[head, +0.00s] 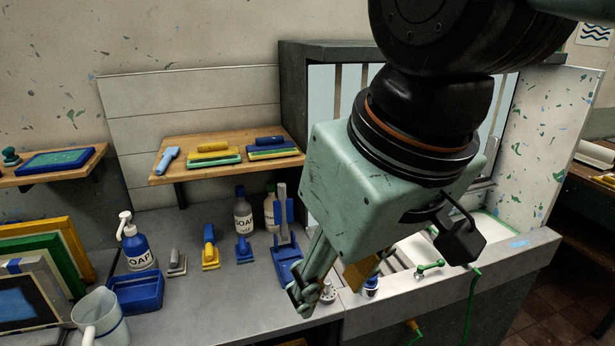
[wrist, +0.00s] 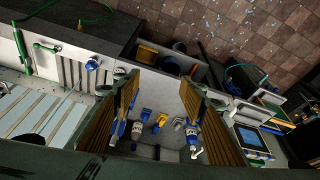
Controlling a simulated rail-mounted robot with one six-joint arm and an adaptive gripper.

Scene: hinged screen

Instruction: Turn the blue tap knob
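The blue tap knob (head: 371,286), blue with a pale base, sits on the pale sink edge at the lower centre of the head view. In the wrist view the blue knob (wrist: 92,65) lies left of the left finger, outside the gap. My gripper (head: 335,285) is beside it in the head view, pointing down, partly covering the area to its left. In the wrist view my gripper (wrist: 157,92) is open, its two brown-padded fingers wide apart with nothing held. I cannot tell whether a finger touches the knob.
A green tap handle (head: 430,268) stands right of the knob, with a green hose (head: 471,305) beyond. The front counter middle is clear.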

